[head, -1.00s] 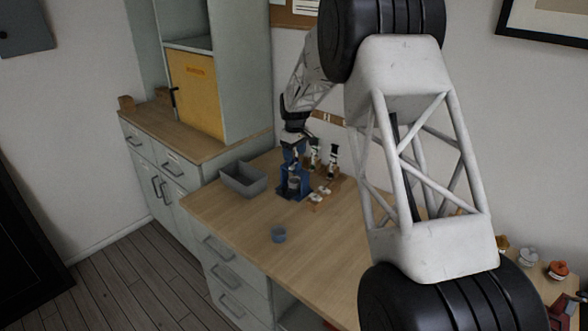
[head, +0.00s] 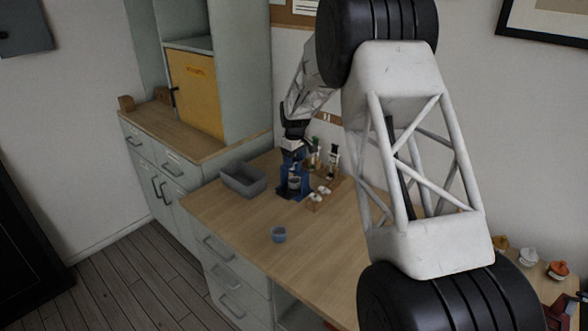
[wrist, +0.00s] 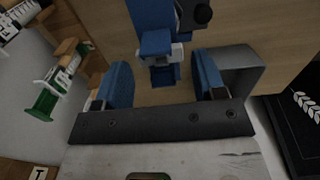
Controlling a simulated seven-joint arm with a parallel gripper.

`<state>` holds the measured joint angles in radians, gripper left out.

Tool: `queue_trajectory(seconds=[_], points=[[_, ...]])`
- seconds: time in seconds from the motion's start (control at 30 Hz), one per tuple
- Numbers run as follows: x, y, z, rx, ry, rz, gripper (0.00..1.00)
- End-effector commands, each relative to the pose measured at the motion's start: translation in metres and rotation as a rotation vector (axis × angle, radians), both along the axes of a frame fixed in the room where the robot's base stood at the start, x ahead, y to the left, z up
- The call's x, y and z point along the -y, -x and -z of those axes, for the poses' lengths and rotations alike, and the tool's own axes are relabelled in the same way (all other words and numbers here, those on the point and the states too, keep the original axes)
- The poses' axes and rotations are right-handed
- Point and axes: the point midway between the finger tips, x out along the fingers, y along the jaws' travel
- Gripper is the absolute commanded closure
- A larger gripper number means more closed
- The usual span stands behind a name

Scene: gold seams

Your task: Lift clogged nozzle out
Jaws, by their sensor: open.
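A blue stand (head: 293,186) is on the wooden table, below my gripper (head: 292,154). In the wrist view the stand (wrist: 155,42) shows beyond my gripper (wrist: 160,78). Its blue fingers are wide apart with nothing between them. A small white part (wrist: 176,53) shows on the stand beyond the gap; I cannot tell whether it is the clogged nozzle. No clearly identifiable clogged nozzle shows in either view. In the head view the stand's upper part is close to my gripper, and contact cannot be told.
A grey bin (head: 243,180) is left of the stand; it also shows in the wrist view (wrist: 238,66). A wooden rack (head: 327,191) with small white and green-and-black parts is right of it. A small blue cup (head: 279,235) stands nearer, with bare table around it.

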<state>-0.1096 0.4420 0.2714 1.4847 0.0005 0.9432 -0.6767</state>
Motion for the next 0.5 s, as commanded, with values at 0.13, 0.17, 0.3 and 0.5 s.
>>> queue_trajectory(seconds=[0.13, 0.17, 0.3, 0.5], points=[[0.000, 0.000, 0.004, 0.000, 0.000, 0.000, 0.36], [0.000, 0.000, 0.005, 0.000, 0.000, 0.000, 0.36], [0.000, 0.000, 0.009, 0.000, 0.000, 0.000, 0.36], [0.000, 0.000, 0.014, 0.000, 0.000, 0.000, 0.36]])
